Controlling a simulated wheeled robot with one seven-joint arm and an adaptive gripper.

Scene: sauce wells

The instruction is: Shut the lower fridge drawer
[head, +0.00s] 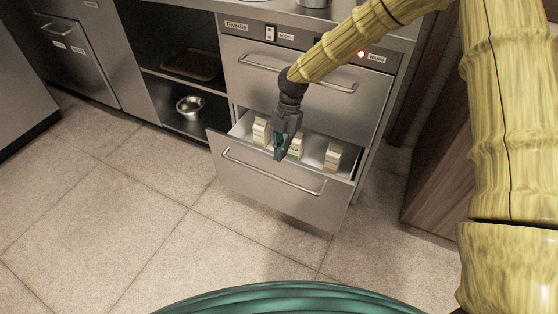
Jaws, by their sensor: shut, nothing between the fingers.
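The lower fridge drawer (270,188) is pulled out from the steel fridge unit, with a bar handle on its front. Several small cartons stand inside it, among them one at the left (261,131) and one at the right (333,157). My gripper (280,154) points down over the drawer, near its front edge, shut and empty. It partly hides the middle carton (296,146). I cannot tell whether the fingertips touch the drawer. The upper drawer (300,92) is shut.
Left of the fridge is an open shelf unit with a tray (193,65) and a metal bowl (190,106). A wooden panel (437,190) stands at the right. The tiled floor (130,200) in front and to the left is clear.

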